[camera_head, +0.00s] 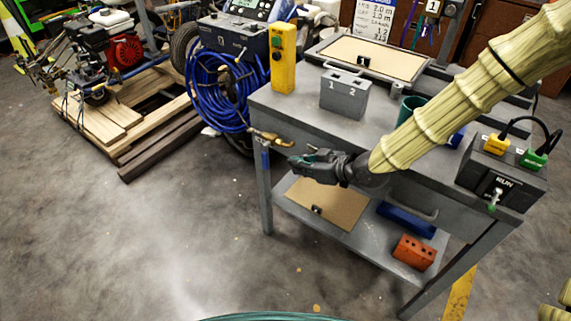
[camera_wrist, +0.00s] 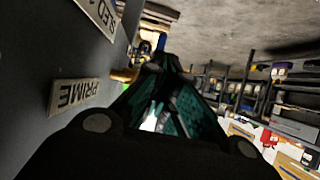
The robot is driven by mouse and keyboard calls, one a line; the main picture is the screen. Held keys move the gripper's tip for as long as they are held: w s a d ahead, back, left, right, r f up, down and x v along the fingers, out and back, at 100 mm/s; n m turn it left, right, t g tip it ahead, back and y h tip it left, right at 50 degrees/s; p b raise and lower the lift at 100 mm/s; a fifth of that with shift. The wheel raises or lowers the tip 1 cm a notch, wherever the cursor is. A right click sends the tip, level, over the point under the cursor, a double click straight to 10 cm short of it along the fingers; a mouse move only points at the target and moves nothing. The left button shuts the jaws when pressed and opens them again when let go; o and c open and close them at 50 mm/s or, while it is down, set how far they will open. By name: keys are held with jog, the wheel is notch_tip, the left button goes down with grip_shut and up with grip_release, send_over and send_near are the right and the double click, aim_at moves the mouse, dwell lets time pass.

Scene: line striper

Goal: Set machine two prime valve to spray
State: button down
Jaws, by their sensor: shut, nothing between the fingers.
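A brass-coloured valve handle (camera_head: 268,138) sticks out near the table's left front corner, beside the blue hose coil. In the wrist view a brass-yellow part (camera_wrist: 124,75) shows at the left of the fingertips, near a plate reading PRIME (camera_wrist: 76,94). The PRIME plate is on a grey surface. My gripper (camera_head: 297,163) is shut and empty, just below and right of the brass handle in the head view. In the wrist view my gripper (camera_wrist: 163,66) points at the area past the plate. Whether it touches the handle, and the valve's exact setting, I cannot tell.
The grey table (camera_head: 285,104) carries a yellow button box (camera_head: 283,65), a grey box marked 1 and 2 (camera_head: 344,95) and a RUN switch box (camera_head: 500,187). A blue hose coil (camera_head: 215,90) hangs left of it. The floor at front left is clear.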

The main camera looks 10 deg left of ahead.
jog(key=v, duration=0.2)
jog(key=shift+s+d+r, duration=0.2)
jog(key=shift+d+r, duration=0.05)
jog(key=shift+d, duration=0.05)
dwell(0.3)
jog(key=s+d+f+m+g+h, duration=0.1)
jog(key=s+d+f+m+h, duration=0.15)
jog(key=s+f, duration=0.4)
jog(key=s+d+f+m+g+h, duration=0.1)
jog(key=s+d+f+m, duration=0.25)
jog(key=f, duration=0.65)
jog(key=s+d+f+m+g+h, duration=0.1)
jog(key=s+d+f+m+h, duration=0.1)
jog(key=s+d+f, duration=0.5)
jog(key=s+d+f+m+g+h, duration=0.1)
jog(key=s+d+f+m+h, duration=0.25)
jog(key=s, duration=0.65)
jog(key=s+d+f+m+g+h, duration=0.1)
jog(key=s+d+f+g+h, duration=0.15)
jog(key=s+d, duration=0.55)
notch_tip(320, 180, up, 15)
jog(key=p, duration=1.5)
jog(key=shift+a+y, duration=0.25)
jog(key=shift+y, duration=0.1)
